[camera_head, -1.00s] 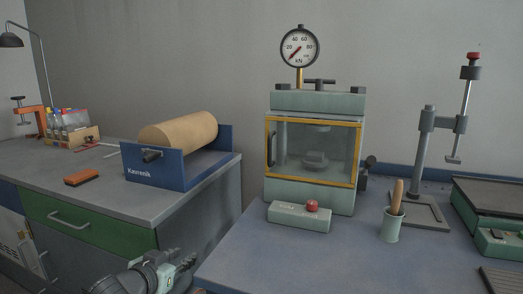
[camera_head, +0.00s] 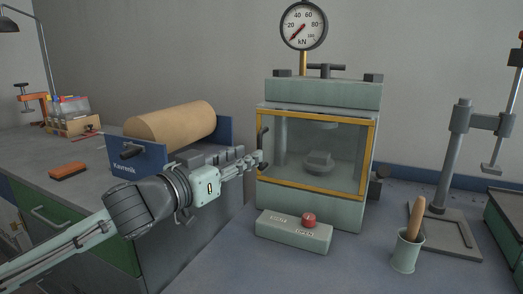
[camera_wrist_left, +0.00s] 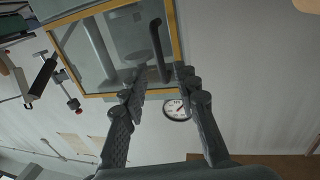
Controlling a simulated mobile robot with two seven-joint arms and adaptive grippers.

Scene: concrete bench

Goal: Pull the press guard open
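The press guard (camera_head: 345,145) is a clear panel in a yellow frame on the front of the pale green press (camera_head: 325,95). It looks shut against the press. Its dark upright handle (camera_head: 264,140) is on the left side of the frame. My left gripper (camera_head: 259,160) is at the handle's lower part. In the left wrist view the guard (camera_wrist_left: 176,30) appears turned over, and the handle (camera_wrist_left: 156,42) reaches into the gap between the two spread fingers (camera_wrist_left: 160,76). I cannot tell whether either finger touches it. My right gripper is not in view.
A control box (camera_head: 294,232) with a red button stands before the press. A cup with a wooden-handled tool (camera_head: 407,250) and a stand (camera_head: 450,165) are at the right. A paper roll in a blue holder (camera_head: 225,130) is behind my left arm.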

